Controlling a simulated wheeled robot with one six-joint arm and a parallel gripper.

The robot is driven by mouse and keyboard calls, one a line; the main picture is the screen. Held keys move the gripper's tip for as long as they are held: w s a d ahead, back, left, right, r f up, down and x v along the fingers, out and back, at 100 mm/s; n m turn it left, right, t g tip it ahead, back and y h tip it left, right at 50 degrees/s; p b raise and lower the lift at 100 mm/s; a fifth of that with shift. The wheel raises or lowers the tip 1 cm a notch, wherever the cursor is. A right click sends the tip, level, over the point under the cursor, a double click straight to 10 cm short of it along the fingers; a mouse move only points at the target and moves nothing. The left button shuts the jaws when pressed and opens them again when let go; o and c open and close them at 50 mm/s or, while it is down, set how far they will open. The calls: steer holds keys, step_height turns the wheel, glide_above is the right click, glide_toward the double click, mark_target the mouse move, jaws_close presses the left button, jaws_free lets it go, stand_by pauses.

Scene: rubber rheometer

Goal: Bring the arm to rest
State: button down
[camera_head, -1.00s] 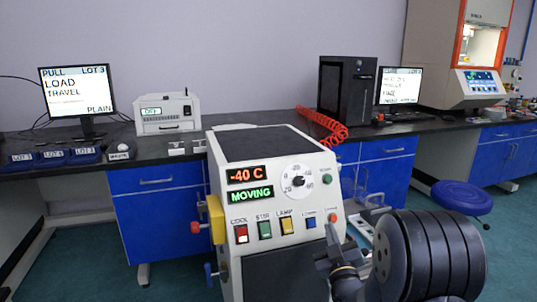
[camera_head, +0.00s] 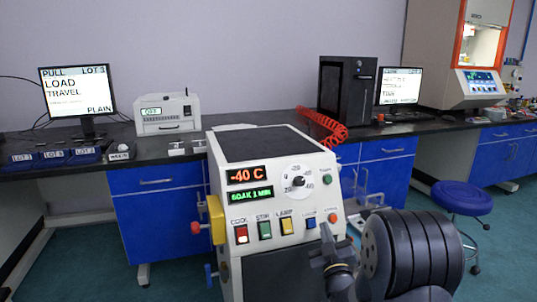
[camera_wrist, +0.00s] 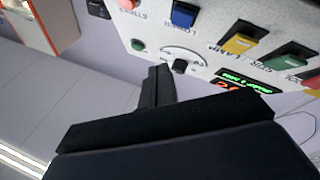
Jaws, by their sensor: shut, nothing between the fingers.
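My gripper (camera_head: 332,240) is in front of the right side of a white control machine (camera_head: 280,200), near its lower buttons. In the wrist view my gripper (camera_wrist: 160,85) is shut and empty, with the machine's panel (camera_wrist: 215,40) beyond it. The panel has a red display reading -40 C (camera_head: 246,176), a green display reading SOAK 1 MIN (camera_head: 250,195), a round dial (camera_head: 298,181) and a row of coloured switches. I cannot tell from these views whether the fingertips touch the panel.
A black bench (camera_head: 255,134) with blue drawers (camera_head: 160,220) runs behind the machine. It carries a left monitor (camera_head: 77,90), a white printer-like box (camera_head: 168,113) and a black computer tower (camera_head: 346,88). A blue stool (camera_head: 460,197) stands at right. Green floor shows at left.

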steer(key=b, duration=0.1)
steer(key=w+f+b, duration=0.1)
steer(key=b, duration=0.1)
steer(key=shift+w+a+f, duration=0.15)
steer(key=shift+w+a, duration=0.05)
steer(key=shift+w, duration=0.05)
steer(key=b, duration=0.2)
steer(key=shift+b, duration=0.35)
steer(key=r+p, duration=0.1)
steer(key=p, duration=0.3)
steer(key=shift+p, duration=0.9)
